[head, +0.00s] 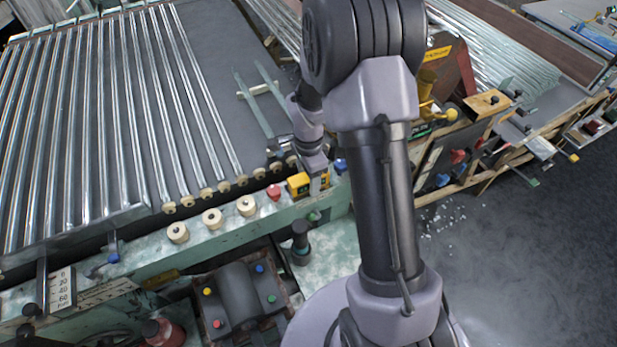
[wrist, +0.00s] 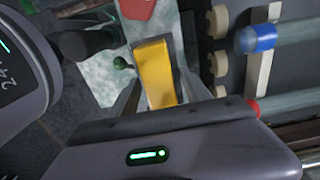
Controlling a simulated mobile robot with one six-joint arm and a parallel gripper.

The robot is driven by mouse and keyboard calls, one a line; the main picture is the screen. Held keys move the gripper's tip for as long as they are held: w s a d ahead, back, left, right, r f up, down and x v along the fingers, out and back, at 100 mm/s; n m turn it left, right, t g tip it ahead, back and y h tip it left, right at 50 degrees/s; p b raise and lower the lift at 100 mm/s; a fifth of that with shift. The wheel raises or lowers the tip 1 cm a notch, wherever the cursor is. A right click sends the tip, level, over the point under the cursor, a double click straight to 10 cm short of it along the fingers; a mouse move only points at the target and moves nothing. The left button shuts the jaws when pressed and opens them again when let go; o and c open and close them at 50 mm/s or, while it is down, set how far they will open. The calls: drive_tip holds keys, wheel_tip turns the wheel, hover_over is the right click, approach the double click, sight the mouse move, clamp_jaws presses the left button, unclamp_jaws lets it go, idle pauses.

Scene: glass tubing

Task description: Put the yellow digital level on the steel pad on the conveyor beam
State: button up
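The yellow digital level (head: 298,184) is at the conveyor beam (head: 190,247), right of a red knob in the head view. In the wrist view the level (wrist: 157,75) lies lengthwise between the two fingers of my gripper (wrist: 158,88). The fingers border its two long sides; I cannot tell whether they press on it. My gripper (head: 319,184) points down at the beam in the head view and partly covers the level. I cannot tell whether the level rests on the beam or hangs just above. I cannot make out the steel pad.
A red knob (head: 273,192), a green knob (head: 313,215) and a blue knob (head: 341,165) are close around my gripper. Cream rollers (head: 212,217) line the beam at left. Glass tubes (head: 120,110) lie behind. A control box (head: 240,297) stands in front.

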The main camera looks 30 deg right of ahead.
drive_tip(key=s+a+r+n+t+p, duration=0.1)
drive_tip(key=s+a+r+n+p, duration=0.15)
drive_tip(key=r, duration=0.85)
drive_tip(key=s+a+r+n+t+p, duration=0.1)
drive_tip(key=s+a+r+n, duration=0.15)
drive_tip(key=r, duration=0.95)
drive_tip(key=s+a+r+n+t+y, duration=0.1)
drive_tip(key=s+a+r+n+t, duration=0.1)
drive_tip(key=s, duration=0.5)
drive_tip(key=s+a+r+n+t+y, duration=0.1)
drive_tip(key=s+a+r+n, duration=0.4)
drive_tip(key=s+a+n, duration=0.1)
drive_tip(key=shift+s+r+n+t, duration=0.3)
drive_tip(key=shift+s+t, duration=0.1)
drive_tip(key=shift+s, duration=0.3)
